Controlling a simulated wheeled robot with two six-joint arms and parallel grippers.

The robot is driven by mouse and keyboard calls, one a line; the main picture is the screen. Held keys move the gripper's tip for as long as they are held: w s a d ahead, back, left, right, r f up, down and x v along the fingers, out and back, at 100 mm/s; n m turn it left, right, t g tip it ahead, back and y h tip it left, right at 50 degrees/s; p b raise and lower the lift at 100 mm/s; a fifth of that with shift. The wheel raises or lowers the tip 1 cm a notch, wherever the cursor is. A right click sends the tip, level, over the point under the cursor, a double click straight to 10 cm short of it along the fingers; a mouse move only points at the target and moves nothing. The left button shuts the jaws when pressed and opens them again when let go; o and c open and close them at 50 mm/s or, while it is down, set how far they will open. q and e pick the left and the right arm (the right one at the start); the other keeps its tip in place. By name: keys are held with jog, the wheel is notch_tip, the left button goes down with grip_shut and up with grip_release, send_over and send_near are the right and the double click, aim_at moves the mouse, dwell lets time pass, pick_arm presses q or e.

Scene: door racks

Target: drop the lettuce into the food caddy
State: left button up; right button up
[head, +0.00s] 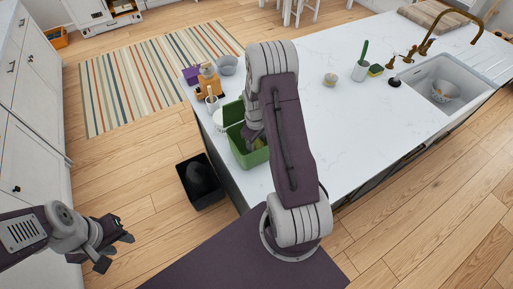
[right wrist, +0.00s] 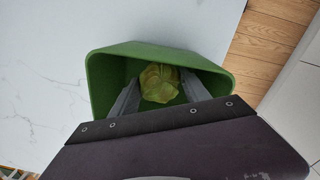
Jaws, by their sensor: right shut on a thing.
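The food caddy (head: 236,112) is a green open bin on the near left end of the white island counter. In the right wrist view its green rim and walls (right wrist: 103,80) surround my gripper's fingers. My right gripper (right wrist: 160,88) reaches down into the caddy's mouth. It is shut on the lettuce (right wrist: 159,78), a crumpled yellow-green piece held between the fingertips, within the rim. In the head view my right arm hides most of this gripper and the lettuce. My left gripper (head: 116,249) is empty, fingers apart, over the floor at lower left.
A black bin (head: 186,180) stands on the floor beside the island.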

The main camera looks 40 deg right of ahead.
aim_at(256, 148)
notch_tip(256, 148, down, 3)
jog(key=shift+s+p, duration=0.1)
jog(key=shift+p, duration=0.25)
jog(key=shift+f, duration=0.35)
jog(key=shift+f, duration=0.1)
jog(key=shift+f+b, duration=0.25)
jog(key=shift+b, duration=0.1)
jog(key=shift+f, duration=0.3)
jog(key=o, duration=1.1)
jog(key=shift+c, duration=0.2)
jog(key=shift+r, duration=0.1)
